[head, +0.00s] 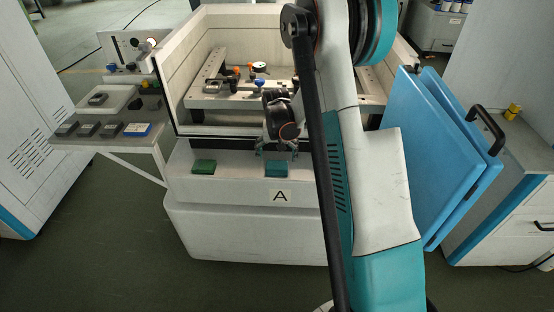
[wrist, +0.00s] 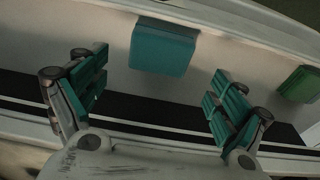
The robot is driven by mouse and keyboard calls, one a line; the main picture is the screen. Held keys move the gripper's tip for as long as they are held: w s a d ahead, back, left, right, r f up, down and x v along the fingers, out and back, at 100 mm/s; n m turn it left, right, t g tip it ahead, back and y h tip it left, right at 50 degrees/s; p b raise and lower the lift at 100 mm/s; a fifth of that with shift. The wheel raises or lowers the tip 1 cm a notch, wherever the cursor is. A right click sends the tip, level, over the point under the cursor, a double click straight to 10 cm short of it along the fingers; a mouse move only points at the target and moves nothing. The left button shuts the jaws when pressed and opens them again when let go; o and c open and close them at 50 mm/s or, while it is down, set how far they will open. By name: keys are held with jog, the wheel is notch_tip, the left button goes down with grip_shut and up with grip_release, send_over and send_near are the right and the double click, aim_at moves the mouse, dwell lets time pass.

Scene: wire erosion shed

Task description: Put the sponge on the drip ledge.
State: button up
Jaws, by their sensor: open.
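A teal block (head: 276,169), sponge-like in shape, rests flat on the pale ledge (head: 235,172) along the front of the machine tank, above a label "A". A green block (head: 204,167) lies on the same ledge to its left. I cannot tell for certain which block is the sponge. My gripper (head: 276,153) is open and empty, just behind and above the teal block. In the wrist view the teal block (wrist: 163,46) is beyond the open fingertips (wrist: 160,85), apart from both, and the green block (wrist: 300,85) is at the right edge.
The open tank (head: 220,128) behind the ledge holds a bench with clamps and small parts. A side tray (head: 105,143) at left carries several small blocks. Blue door panels (head: 430,150) stand open at right. My arm hides the right part of the ledge.

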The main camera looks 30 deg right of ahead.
aim_at(277, 168)
jog(key=shift+s+a+r+p, duration=0.2)
jog(key=shift+r+p, duration=0.1)
jog(key=shift+r, duration=1.05)
jog(key=shift+s+a+r+p, duration=0.15)
jog(key=shift+r+p, duration=0.15)
jog(key=shift+r, duration=1)
jog(key=shift+d, duration=0.1)
